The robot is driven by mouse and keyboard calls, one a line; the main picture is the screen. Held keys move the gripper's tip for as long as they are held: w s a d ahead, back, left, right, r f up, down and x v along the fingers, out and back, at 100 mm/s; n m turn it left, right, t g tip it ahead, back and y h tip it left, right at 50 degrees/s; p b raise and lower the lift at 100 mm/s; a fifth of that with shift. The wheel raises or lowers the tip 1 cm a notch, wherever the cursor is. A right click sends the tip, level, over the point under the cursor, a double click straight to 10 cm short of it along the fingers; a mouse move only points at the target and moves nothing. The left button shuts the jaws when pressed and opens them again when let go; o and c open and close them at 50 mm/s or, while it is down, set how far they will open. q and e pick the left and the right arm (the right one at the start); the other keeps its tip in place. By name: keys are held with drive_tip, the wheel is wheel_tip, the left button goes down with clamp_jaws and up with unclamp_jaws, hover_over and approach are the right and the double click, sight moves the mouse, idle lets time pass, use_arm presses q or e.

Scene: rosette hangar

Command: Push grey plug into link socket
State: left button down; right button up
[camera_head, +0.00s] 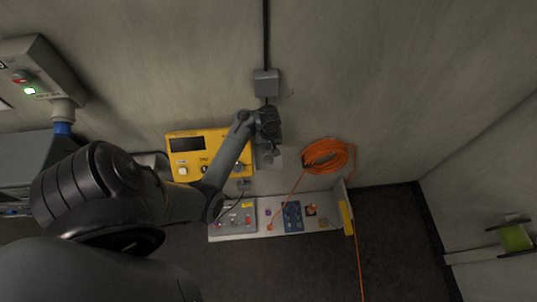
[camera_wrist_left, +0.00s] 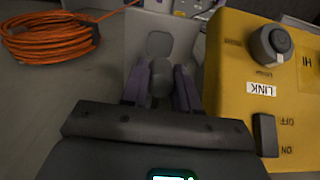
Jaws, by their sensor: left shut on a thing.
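My left gripper (camera_head: 270,140) reaches over from the left, past the yellow unit (camera_head: 205,152), to the unit's right side. In the left wrist view my left gripper (camera_wrist_left: 161,92) is shut on a rounded grey piece, which looks like the grey plug (camera_wrist_left: 161,76). The yellow unit (camera_wrist_left: 236,125) stands right of the fingers, with a LINK label (camera_wrist_left: 261,89) upside down. A round dark-grey fitting (camera_wrist_left: 270,45) sits beyond that label; I cannot tell whether it is the link socket. The plug appears apart from the yellow unit. My right gripper is not in view.
An orange cable coil (camera_head: 325,155) lies right of the gripper, with a strand running down past the shelf (camera_head: 267,228). A grey control box (camera_head: 233,217) and a blue item (camera_head: 292,216) sit on that shelf. A grey wall box (camera_head: 266,83) is above the gripper.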

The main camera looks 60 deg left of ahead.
use_arm(q)
wheel_tip(320, 180, up, 8)
drive_tip(key=w+m+g+y, duration=0.2)
drive_tip(key=m+y, duration=0.2)
drive_tip(key=m, duration=0.4)
drive_tip(key=s+d+f+m+t+y, duration=0.25)
drive_tip(key=s+d+m, duration=0.2)
drive_tip(key=s, duration=0.45)
drive_tip(key=s+d+f+m+t+y, duration=0.25)
drive_tip(key=s+m, duration=0.25)
drive_tip(key=s, duration=0.5)
drive_tip(key=shift+t, duration=0.4)
drive_tip(key=shift+x, duration=2.45)
drive_tip(key=shift+f, duration=0.1)
drive_tip(key=shift+b, duration=0.4)
drive_tip(key=shift+a+f+b, duration=0.2)
drive_tip(key=shift+f+b, duration=0.05)
drive_tip(key=shift+b, duration=0.3)
